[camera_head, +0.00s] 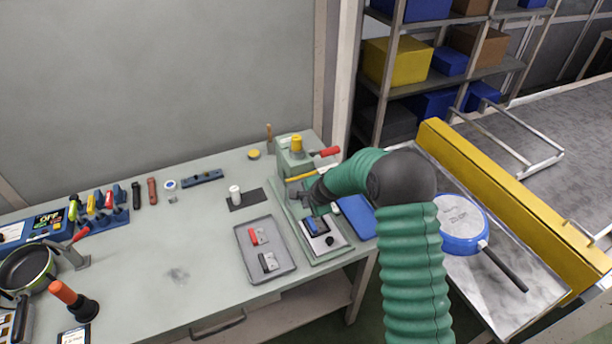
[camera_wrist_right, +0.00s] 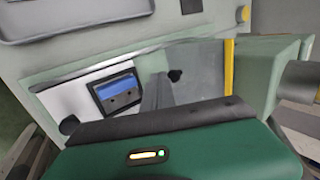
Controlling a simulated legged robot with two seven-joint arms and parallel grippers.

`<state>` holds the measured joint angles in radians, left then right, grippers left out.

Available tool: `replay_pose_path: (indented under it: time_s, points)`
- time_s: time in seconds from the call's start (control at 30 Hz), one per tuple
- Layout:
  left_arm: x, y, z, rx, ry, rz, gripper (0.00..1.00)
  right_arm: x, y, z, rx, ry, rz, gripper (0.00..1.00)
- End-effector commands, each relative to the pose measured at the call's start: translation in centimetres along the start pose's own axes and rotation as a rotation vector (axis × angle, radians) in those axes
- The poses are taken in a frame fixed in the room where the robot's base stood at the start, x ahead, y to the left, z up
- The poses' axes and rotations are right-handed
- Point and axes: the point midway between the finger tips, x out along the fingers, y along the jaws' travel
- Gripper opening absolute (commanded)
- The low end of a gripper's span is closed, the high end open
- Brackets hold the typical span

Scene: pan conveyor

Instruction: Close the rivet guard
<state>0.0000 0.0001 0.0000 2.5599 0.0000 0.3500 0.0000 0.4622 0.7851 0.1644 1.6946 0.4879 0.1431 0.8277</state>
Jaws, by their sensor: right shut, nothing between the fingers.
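The rivet press (camera_head: 296,158) stands at the back right of the bench, with a yellow knob on top and a red-handled lever. A yellow-edged strip (camera_head: 301,176), seemingly the rivet guard's edge, shows on its front; a yellow edge (camera_wrist_right: 229,66) also shows in the right wrist view. On the press's base plate sits a blue part (camera_head: 315,225) in a dark holder, also in the wrist view (camera_wrist_right: 119,88). My right gripper (camera_head: 312,204) is shut and empty, low in front of the press, above the plate. Contact with the guard cannot be told. My left gripper is out of view.
A grey tray (camera_head: 288,268) with red and dark parts lies left of the press. A blue panel (camera_head: 357,215) lies to its right. A blue pan (camera_head: 458,222) rests on the conveyor side, beside a yellow rail (camera_head: 510,205). The bench middle is mostly clear.

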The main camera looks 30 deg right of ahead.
Motion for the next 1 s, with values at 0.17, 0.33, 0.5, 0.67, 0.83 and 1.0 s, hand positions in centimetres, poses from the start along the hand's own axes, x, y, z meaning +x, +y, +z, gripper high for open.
replay_pose_path:
  time_s: [0.17, 0.33, 0.5, 0.67, 0.83, 1.0]
  points:
    - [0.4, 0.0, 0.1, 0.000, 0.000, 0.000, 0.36, 0.8, 0.0, 0.0, -0.001, 0.000, -0.001, 0.00]
    - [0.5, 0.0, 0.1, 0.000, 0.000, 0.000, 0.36, 1.2, -0.1, 0.0, -0.001, 0.000, 0.000, 0.00]
    - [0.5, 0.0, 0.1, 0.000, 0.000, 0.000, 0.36, 1.4, -0.1, -0.1, -0.001, 0.000, 0.000, 0.00]
    - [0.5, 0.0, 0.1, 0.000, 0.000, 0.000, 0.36, 1.4, -0.1, 0.0, -0.001, 0.000, 0.000, 0.00]
    - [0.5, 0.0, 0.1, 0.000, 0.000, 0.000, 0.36, 1.4, -0.1, 0.0, -0.001, 0.000, 0.000, 0.00]
    - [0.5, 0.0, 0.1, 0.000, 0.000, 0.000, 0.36, 1.4, -0.1, -0.1, -0.001, 0.000, 0.000, 0.00]
